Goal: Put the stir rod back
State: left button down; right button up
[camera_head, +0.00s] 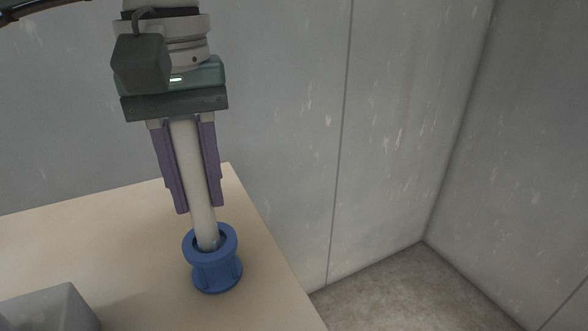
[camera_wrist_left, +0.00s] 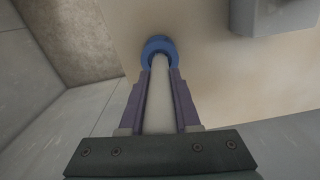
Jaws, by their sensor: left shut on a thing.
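A pale stir rod (camera_head: 195,175) is held between the purple fingers of my left gripper (camera_head: 198,208), which is shut on it. The rod points down and leans slightly. Its lower end is at the opening of a blue spool-shaped holder (camera_head: 213,274) on the table and appears to be inside it; how deep is hidden. In the left wrist view the rod (camera_wrist_left: 158,95) runs from between the fingers (camera_wrist_left: 158,78) to the blue holder (camera_wrist_left: 158,43). My right gripper is in neither view.
The holder stands near the right edge of the light wooden table (camera_head: 110,240). A grey block (camera_head: 50,310) is at the lower left of the table. Grey panel walls (camera_head: 290,120) rise behind and to the right. Beyond the table's right edge is floor (camera_head: 420,285).

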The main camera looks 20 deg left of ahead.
aim_at(204, 214)
pick_arm(q)
notch_tip(204, 214, down, 4)
jog(key=shift+f, duration=0.25)
jog(key=shift+f+b, duration=0.1)
jog(key=shift+b, duration=0.25)
jog(key=c, duration=0.6)
grip_release()
jog(key=shift+r+p, duration=0.3)
jog(key=shift+r, duration=0.05)
notch_tip(204, 214, up, 12)
jog(key=shift+f, duration=0.15)
